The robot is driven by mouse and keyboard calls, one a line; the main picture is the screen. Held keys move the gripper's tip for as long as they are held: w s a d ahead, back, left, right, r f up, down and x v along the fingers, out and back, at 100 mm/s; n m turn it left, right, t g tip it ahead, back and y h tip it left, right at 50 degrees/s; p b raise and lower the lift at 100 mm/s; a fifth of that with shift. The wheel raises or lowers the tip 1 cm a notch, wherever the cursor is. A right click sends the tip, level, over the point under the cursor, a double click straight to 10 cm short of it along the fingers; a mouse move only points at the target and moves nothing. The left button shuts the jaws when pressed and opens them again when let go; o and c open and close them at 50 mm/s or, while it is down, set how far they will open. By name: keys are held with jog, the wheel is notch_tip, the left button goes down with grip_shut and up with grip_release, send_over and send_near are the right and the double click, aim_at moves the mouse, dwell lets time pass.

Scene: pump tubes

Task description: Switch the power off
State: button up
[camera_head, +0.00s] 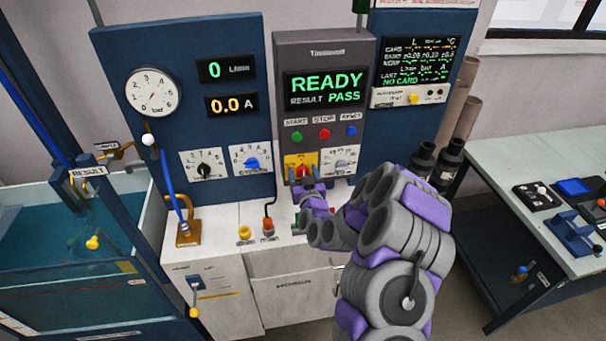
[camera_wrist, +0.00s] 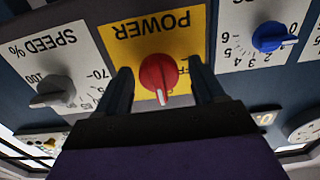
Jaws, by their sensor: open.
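The POWER switch is a red rotary knob (camera_wrist: 159,73) on a yellow plate (camera_wrist: 118,38), seen upside down in the wrist view. Its pale pointer mark points down in that picture. Part of an "OFF" label shows at the right, behind a finger; the other label is hidden. In the head view the yellow plate (camera_head: 299,160) sits low on the grey panel below the buttons. My gripper (camera_head: 305,176) is in front of it. In the wrist view my gripper (camera_wrist: 160,68) is open, with one finger on each side of the knob. Contact cannot be told.
The display (camera_head: 326,88) reads READY, RESULT PASS. A grey SPEED knob (camera_wrist: 52,92) and a blue knob (camera_wrist: 270,37) flank the power plate. START, STOP and RESET buttons (camera_head: 323,133) are above. A water tank (camera_head: 70,245) stands left, a table (camera_head: 530,150) right.

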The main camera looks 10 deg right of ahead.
jog(key=shift+w, duration=0.1)
jog(key=shift+c, duration=0.3)
jog(key=c, duration=1)
jog(key=n+p, duration=0.4)
jog(key=shift+a+r+n, duration=0.1)
jog(key=shift+n, duration=0.2)
jog(key=n, duration=0.2)
jog(key=n+p, duration=0.1)
jog(key=n, duration=0.1)
jog(key=shift+a+f+n, duration=0.1)
jog(key=shift+f+n, duration=0.1)
jog(key=shift+n, duration=0.1)
jog(key=n+b, duration=0.1)
jog(key=n, duration=0.3)
jog(key=shift+f+n+b, duration=0.2)
jog(key=shift+n+b, duration=0.1)
jog(key=shift+b, duration=0.05)
jog(key=shift+f+n+b, duration=0.1)
jog(key=shift+n+b, duration=1.75)
jog(key=shift+n, duration=0.25)
